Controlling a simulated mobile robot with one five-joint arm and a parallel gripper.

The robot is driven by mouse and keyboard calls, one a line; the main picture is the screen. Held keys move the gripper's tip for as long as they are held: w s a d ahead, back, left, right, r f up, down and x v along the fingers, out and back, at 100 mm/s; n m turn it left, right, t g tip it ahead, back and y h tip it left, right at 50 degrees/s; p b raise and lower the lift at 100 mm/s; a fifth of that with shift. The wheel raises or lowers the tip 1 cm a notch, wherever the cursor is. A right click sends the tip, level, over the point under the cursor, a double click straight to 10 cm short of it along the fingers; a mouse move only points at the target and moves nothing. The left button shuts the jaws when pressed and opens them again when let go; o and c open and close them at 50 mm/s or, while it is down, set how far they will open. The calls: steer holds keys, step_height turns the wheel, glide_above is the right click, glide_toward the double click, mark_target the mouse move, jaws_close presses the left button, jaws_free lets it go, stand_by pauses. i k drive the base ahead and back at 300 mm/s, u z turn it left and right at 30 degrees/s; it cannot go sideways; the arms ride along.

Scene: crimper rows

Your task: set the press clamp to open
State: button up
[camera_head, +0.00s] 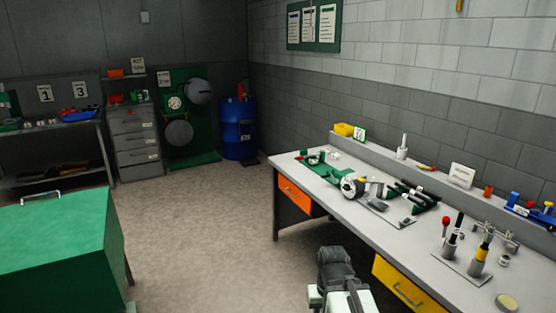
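I cannot tell for sure which thing is the press clamp. On the grey workbench (343,224) at the right, a plate near the front carries upright levers: a red-knobbed lever (445,227) and a black-and-yellow handle (482,250). A low metal fixture (497,234) stands just behind them. Further back on the bench are a round white-faced device (351,187) and several dark-handled tools (412,193). Whether any clamp is open or shut is too small to tell. Part of my arm shows at the bottom centre, in front of the bench; no gripper fingers are visible.
A green-topped box (55,235) stands at the left front. A shelf bench (50,135), a grey drawer cabinet (135,140), a green panel with round parts (190,115) and a blue barrel (239,130) line the back. The floor between is clear.

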mark_target(313, 155)
steer(key=z, duration=0.1)
steer(key=i, duration=1.7)
steer(key=u, duration=0.5)
steer(key=i, duration=1.55)
steer(key=u, duration=1.5)
